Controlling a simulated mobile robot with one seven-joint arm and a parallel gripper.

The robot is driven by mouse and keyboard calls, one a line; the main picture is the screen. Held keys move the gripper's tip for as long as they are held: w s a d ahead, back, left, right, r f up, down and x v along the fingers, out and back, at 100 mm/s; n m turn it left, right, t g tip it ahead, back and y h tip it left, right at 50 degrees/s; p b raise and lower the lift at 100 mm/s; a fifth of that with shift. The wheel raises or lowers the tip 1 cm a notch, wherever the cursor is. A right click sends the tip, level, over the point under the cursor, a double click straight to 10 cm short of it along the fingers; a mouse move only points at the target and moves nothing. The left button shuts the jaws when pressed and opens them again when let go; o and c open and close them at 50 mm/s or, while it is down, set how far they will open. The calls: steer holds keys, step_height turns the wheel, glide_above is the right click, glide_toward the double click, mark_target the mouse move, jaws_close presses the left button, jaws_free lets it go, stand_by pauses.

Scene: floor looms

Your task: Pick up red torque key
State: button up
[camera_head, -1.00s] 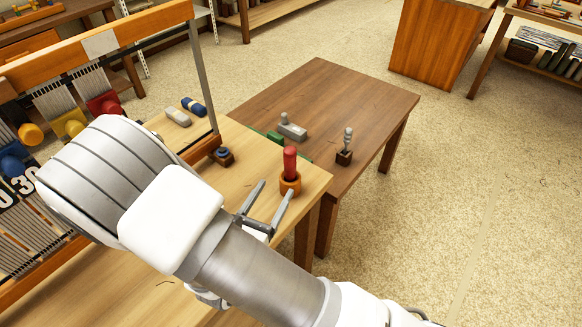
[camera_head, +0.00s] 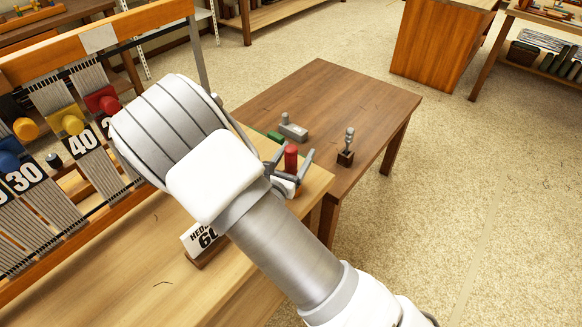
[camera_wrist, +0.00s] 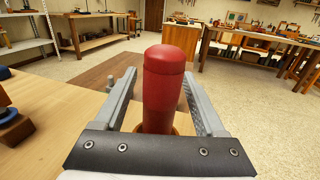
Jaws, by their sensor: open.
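The red torque key (camera_head: 291,157) stands upright near the corner of the light wooden bench. In the wrist view the red key (camera_wrist: 163,88) rises between the two fingers of my gripper (camera_wrist: 163,92), which are open on either side of it with gaps showing. The orange ring-like holder (camera_wrist: 150,130) at its base is mostly hidden behind my gripper's palm. In the head view my gripper (camera_head: 290,160) has one finger on each side of the key, and my arm hides much of the bench around it.
A loom frame (camera_head: 95,45) with coloured knobs stands at left. A sign (camera_head: 203,235) stands on the bench.

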jaws_close()
stand_by(0.3)
step_height(320, 180, up, 10)
steer(key=p, duration=0.3)
stand_by(0.4)
steer(key=c, duration=0.7)
jaws_free()
jaws_close()
